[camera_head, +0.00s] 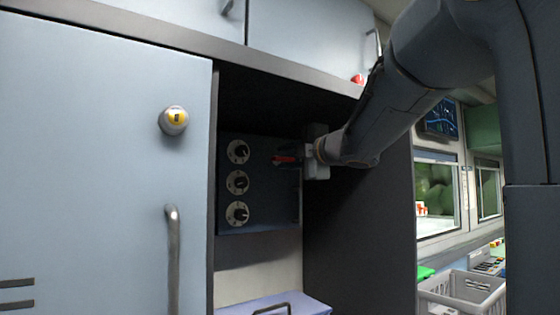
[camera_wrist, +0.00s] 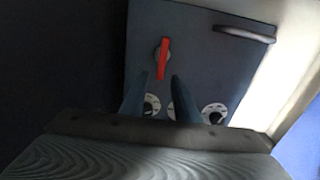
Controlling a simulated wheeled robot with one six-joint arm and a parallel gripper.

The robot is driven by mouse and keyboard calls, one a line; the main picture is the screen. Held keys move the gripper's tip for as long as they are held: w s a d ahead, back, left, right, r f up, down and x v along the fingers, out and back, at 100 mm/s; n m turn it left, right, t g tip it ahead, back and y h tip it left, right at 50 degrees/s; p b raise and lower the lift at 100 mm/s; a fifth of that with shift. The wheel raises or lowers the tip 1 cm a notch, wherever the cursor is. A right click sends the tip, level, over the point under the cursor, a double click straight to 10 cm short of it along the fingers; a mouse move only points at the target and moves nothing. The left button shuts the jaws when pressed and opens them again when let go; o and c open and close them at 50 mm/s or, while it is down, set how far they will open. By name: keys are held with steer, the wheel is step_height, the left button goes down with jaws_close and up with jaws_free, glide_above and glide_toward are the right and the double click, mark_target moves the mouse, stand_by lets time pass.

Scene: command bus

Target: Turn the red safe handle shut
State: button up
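The red safe handle (camera_wrist: 163,58) is on the front of a dark blue-grey safe (camera_wrist: 205,60) in the wrist view. In the head view the red handle (camera_head: 284,159) lies about level, beside the dials and partly hidden by my gripper. My gripper (camera_wrist: 160,77) is open, its two fingers pointing at the safe. The handle's lower end shows between the fingertips in the wrist view. I cannot tell whether they touch it. Nothing is held.
Several round dials (camera_head: 238,183) sit on the safe front left of the handle. The safe is inside a dark cabinet niche with a wall (camera_head: 358,235) on the right. A closed cabinet door (camera_head: 90,170) is at left. A grey crate (camera_head: 462,290) stands lower right.

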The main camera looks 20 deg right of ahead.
steer(key=shift+s+d, duration=0.2)
steer(key=shift+s, duration=0.9)
steer(key=shift+s+d, duration=0.2)
steer(key=shift+s, duration=0.9)
